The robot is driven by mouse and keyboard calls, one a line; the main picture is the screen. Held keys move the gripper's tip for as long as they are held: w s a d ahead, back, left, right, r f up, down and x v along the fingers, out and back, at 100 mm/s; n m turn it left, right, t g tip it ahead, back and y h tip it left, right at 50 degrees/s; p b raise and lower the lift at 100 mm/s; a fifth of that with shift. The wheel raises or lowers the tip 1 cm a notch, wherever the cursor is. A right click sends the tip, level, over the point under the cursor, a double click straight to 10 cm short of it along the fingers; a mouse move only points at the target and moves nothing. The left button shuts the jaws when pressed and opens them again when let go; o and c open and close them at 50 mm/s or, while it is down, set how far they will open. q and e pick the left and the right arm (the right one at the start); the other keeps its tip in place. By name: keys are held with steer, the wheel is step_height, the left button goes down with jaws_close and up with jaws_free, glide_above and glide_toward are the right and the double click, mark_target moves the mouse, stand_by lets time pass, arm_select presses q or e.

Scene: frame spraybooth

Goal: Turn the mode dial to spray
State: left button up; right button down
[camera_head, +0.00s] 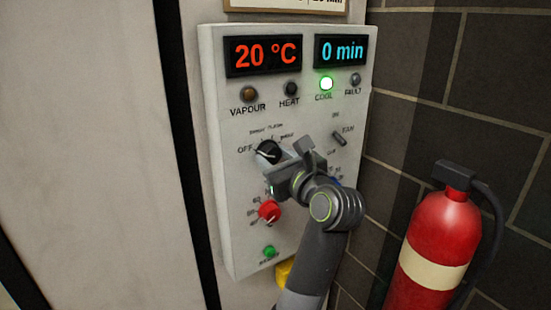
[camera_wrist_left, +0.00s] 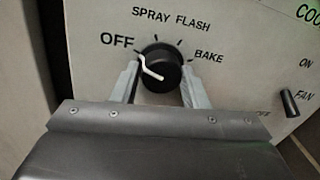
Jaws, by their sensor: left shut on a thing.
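The mode dial (camera_head: 267,152) is a round black knob with a white pointer line on the control panel. In the left wrist view, the dial (camera_wrist_left: 160,70) has the labels OFF, SPRAY, FLASH and BAKE around it. Its white pointer is turned to the upper left, on the OFF side. My left gripper (camera_wrist_left: 158,88) is shut on the dial, with one grey finger at each side of it. In the head view, my left gripper (camera_head: 283,165) reaches the dial from the lower right and covers part of it. My right gripper is not in view.
The panel (camera_head: 222,205) also carries a red knob (camera_head: 269,211), a green button (camera_head: 269,251) and a fan switch (camera_head: 339,138). A red fire extinguisher (camera_head: 446,228) stands at the right.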

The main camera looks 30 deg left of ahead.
arm_select(q)
steer(key=shift+r+m+p, duration=0.15)
steer(key=shift+m+p, duration=0.45)
steer(key=shift+p, duration=0.05)
steer(key=shift+r+m+p, duration=0.1)
steer(key=shift+m+p, duration=0.6)
steer(key=shift+p, duration=0.05)
steer(key=m+p, duration=0.3)
steer(key=shift+m+g+p, duration=0.3)
steer(key=shift+m+p, duration=1)
steer(key=shift+m, duration=0.2)
steer(key=o, duration=0.9)
steer(key=shift+o, duration=0.3)
steer(key=shift+w, duration=0.1)
